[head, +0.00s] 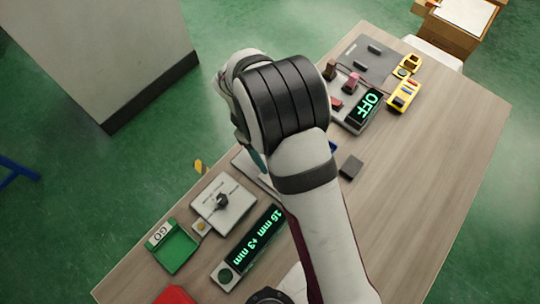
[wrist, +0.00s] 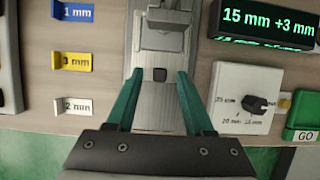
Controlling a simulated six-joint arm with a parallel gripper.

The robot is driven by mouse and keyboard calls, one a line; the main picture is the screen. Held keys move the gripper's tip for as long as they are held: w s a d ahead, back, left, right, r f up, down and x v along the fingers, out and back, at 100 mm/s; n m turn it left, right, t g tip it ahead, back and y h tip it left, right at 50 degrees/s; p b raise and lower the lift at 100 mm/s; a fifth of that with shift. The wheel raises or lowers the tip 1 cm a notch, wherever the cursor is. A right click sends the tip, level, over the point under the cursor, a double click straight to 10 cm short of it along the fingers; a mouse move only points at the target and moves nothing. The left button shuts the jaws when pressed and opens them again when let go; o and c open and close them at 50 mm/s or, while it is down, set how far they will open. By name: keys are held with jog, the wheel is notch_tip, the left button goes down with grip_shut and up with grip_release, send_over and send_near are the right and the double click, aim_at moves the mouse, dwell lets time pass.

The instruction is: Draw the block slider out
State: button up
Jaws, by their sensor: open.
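In the wrist view a pale metal rail (wrist: 150,108) runs up the middle, with a small dark block-shaped knob (wrist: 159,74) on it. A larger grey block (wrist: 165,25) sits at the rail's far end. I cannot tell which of these is the slider's handle. My gripper (wrist: 160,75) is open, with its two teal fingers on either side of the dark knob. Gaps show between the knob and both fingertips, and nothing is held. In the head view my arm hides most of this fixture, and only a teal finger shows below the wrist.
A display (wrist: 265,22) reading "15 mm +3 mm" and a white dial panel (wrist: 240,104) stand right of the rail. Blue (wrist: 73,12), yellow (wrist: 72,62) and white (wrist: 73,106) tabs lie left. In the head view an OFF display (head: 367,105) stands farther along the table (head: 440,170).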

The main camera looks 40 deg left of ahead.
jog(key=shift+d+f, duration=0.2)
jog(key=shift+f, duration=0.2)
grip_shut()
dwell(1.2)
